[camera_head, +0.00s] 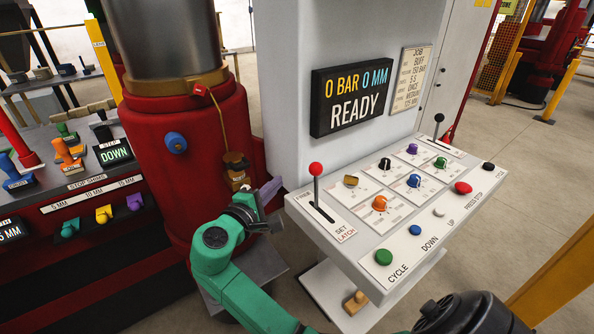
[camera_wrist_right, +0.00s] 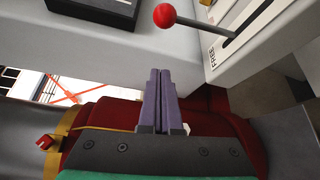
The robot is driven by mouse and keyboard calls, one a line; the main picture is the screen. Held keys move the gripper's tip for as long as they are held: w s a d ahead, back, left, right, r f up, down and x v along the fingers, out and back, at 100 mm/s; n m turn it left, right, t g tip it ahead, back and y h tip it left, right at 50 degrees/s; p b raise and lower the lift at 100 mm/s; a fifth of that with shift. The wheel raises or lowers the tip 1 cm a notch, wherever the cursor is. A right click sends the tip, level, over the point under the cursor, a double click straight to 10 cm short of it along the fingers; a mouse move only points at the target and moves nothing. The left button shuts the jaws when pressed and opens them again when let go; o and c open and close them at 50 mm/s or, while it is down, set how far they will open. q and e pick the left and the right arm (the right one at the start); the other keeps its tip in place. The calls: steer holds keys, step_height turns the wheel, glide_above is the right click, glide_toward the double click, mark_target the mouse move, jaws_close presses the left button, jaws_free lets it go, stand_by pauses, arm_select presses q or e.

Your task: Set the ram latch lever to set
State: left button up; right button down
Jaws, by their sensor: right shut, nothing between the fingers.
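The ram latch lever (camera_head: 316,183) has a red ball knob and a thin shaft in a slot on the sloped control panel (camera_head: 352,252). Its shaft stands at the FREE end of the slot, away from the SET LATCH label (camera_head: 343,233). My right gripper (camera_head: 272,188) is shut and empty, left of the lever and apart from it. In the right wrist view, the purple fingers (camera_wrist_right: 159,72) are together, with the red knob (camera_wrist_right: 164,15) beyond their tips. My left gripper is out of view.
The display (camera_head: 350,97) above the panel reads 0 BAR 0 MM READY. Several knobs and buttons, including the green CYCLE button (camera_head: 383,257), lie right of the lever. The red press body (camera_head: 165,190) stands close to my gripper's left. A black-knobbed lever (camera_head: 438,118) is farther right.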

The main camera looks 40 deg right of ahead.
mark_target(317, 185)
arm_select(q)
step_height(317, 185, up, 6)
steer(key=p, duration=0.6)
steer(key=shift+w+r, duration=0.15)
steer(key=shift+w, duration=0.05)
arm_select(e)
steer(key=w+d, duration=0.1)
steer(key=d, duration=0.8)
steer(key=shift+d+f, duration=0.15)
steer(key=shift+f, duration=0.1)
steer(key=shift+w+f, duration=0.1)
steer(key=shift+w, duration=0.1)
